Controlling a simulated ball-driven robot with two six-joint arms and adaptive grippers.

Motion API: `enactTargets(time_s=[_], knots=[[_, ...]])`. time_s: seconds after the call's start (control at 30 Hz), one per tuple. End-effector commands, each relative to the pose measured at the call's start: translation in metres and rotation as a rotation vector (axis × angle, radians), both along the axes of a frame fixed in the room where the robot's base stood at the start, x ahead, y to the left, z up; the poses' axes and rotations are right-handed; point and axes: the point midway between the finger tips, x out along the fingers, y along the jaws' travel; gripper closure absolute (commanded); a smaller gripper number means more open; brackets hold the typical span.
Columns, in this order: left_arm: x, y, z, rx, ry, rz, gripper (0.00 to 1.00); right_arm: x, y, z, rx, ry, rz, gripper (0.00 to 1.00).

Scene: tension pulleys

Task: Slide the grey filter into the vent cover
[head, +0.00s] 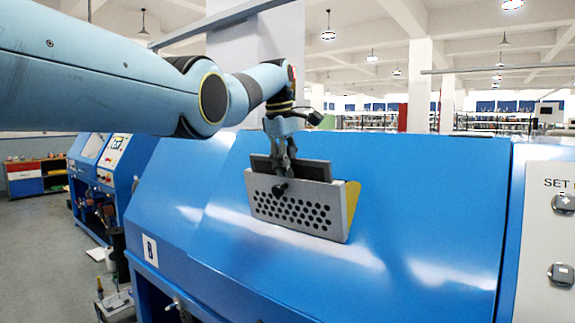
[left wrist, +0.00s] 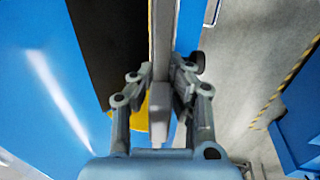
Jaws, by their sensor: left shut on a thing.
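The vent cover (head: 297,212) is a light grey plate with rows of round holes, mounted on the sloping blue machine front. The grey filter (head: 316,170) is a darker flat panel whose upper part shows above the cover's top edge. Its lower part is hidden behind the cover. My left gripper (head: 283,171) comes down from above and is shut on the filter. In the left wrist view, the fingers close on a thin upright grey panel (left wrist: 163,40), seen edge-on. How deep the filter sits is hidden. My right gripper is not in view.
A yellow plate (head: 351,203) shows at the cover's right side. The blue machine (head: 430,200) fills the middle, with a grey control panel (head: 545,240) at the right. Drawers (head: 38,176) stand far left. The blue surface around the cover is clear.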

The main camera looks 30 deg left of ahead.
Motion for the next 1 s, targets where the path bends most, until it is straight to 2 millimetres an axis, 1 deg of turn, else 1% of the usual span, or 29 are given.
enactTargets(time_s=[0.27, 0.53, 1.0], knots=[[0.0003, -0.0002, -0.0022, 0.0, 0.001, 0.0, 1.0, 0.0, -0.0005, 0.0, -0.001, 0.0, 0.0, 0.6], [-0.0007, 0.0001, 0.0035, 0.0, 0.0, 0.0, 1.0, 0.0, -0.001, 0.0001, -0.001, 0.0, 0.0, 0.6], [-0.0009, 0.0006, 0.0052, 0.0, -0.003, 0.0, 1.0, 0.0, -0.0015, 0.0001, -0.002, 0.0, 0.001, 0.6]])
